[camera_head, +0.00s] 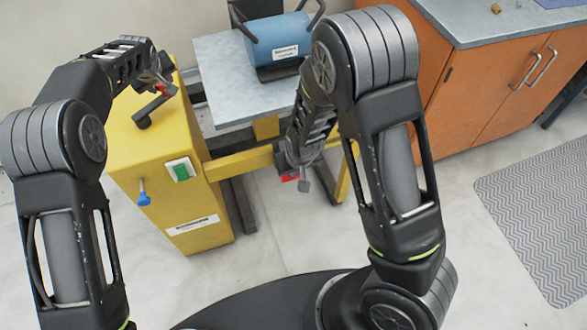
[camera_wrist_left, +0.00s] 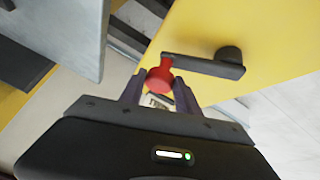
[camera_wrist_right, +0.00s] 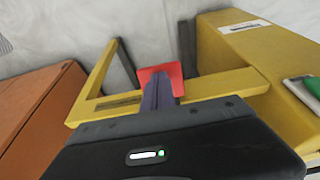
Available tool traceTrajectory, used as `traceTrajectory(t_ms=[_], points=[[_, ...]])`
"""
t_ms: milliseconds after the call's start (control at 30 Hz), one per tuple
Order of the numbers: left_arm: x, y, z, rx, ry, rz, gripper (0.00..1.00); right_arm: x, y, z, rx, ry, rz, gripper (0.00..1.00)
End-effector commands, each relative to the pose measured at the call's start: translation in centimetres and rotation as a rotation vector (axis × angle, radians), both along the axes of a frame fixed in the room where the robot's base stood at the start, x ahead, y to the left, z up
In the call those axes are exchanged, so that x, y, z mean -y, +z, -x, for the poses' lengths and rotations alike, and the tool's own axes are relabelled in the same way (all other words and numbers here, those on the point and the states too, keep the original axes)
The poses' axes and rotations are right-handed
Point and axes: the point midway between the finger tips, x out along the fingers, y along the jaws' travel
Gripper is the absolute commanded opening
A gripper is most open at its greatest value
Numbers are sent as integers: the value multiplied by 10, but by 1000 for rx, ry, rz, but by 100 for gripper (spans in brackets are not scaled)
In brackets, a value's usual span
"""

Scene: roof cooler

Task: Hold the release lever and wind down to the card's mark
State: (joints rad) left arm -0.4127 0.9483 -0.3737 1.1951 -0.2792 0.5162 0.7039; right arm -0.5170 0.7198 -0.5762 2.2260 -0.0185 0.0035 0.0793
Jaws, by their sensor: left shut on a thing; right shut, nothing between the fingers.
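A dark crank arm (camera_wrist_left: 205,66) with a red knob (camera_wrist_left: 159,79) runs from a black hub on the yellow cabinet (camera_head: 150,165). My left gripper (camera_wrist_left: 155,85) is shut on the red knob; in the head view, the crank (camera_head: 155,105) is on top of the cabinet. A flat red plate (camera_wrist_right: 160,72), perhaps the release lever, is by the yellow frame bar. My right gripper (camera_wrist_right: 163,84) is shut and empty, its fingertips in front of this plate; I cannot tell whether they touch. The red plate also shows in the head view (camera_head: 288,178). I cannot tell which label is the card.
The cabinet front has a green switch (camera_head: 180,170), a blue knob (camera_head: 143,198) and a white label (camera_head: 192,224). A blue cylinder (camera_head: 275,38) stands on a grey platform (camera_head: 220,75). An orange cupboard (camera_head: 490,85) stands right. A patterned mat (camera_head: 545,210) lies on open floor.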

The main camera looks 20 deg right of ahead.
Motion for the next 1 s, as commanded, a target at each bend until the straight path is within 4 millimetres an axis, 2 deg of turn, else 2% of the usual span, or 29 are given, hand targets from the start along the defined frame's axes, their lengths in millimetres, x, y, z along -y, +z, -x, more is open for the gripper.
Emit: traceTrajectory(t_ms=[100, 533, 800, 1000], points=[[2, -4, 7, -10, 1, -3, 0, 1, -1, 0, -1, -1, 1, 0], [2, -3, 9, -9, 3, -2, 0, 1, -1, 1, -2, -1, 1, 0], [7, -3, 23, -10, 2, -3, 0, 1, -1, 1, -2, -1, 1, 0], [7, -4, 27, -10, 4, -3, 0, 1, -1, 1, -2, -1, 1, 0]])
